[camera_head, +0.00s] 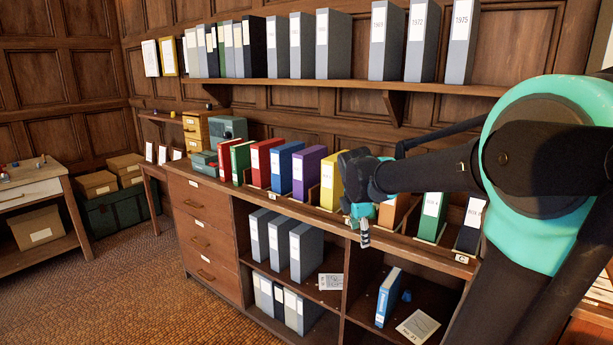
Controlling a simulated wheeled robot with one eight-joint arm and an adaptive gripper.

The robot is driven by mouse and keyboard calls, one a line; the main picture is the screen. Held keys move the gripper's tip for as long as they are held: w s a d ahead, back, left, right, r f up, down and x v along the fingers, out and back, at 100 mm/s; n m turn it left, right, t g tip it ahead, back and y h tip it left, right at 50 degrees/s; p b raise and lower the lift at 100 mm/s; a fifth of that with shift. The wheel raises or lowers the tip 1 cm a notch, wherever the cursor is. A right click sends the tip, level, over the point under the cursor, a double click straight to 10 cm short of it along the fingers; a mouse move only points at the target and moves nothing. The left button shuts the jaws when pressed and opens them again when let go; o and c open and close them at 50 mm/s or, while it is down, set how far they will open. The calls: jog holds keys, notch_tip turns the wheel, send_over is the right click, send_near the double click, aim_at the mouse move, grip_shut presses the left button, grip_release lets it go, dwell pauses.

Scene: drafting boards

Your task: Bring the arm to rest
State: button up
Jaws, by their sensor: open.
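My arm (430,176) reaches in from the right edge, its large teal and black joint close to the camera. It stretches left across the row of coloured binders on the cabinet top. My gripper (364,234) hangs at its far end, pointing down in front of the cabinet's top edge, beside the yellow binder (331,181) and the orange binder (393,212). Its fingers are small in view and partly hidden by its own body. They are open, and I see nothing held between them.
The cabinet (215,218) holds grey binders on its lower shelves, and a blue book (388,297) leans in the right compartment. A wall shelf (330,83) with grey binders runs above. A side table (30,186) stands at left. The floor (125,290) at front left is clear.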

jog(key=s+d+f+m+y, duration=0.1)
jog(key=s+f+m, duration=0.7)
jog(key=s+m, duration=0.1)
jog(key=s+d+f+m, duration=0.2)
jog(key=s+f+m, duration=0.6)
jog(key=m, duration=0.3)
jog(key=shift+s+d+t+y, duration=0.3)
jog(key=shift+s+y, duration=0.1)
jog(key=shift+s, duration=0.5)
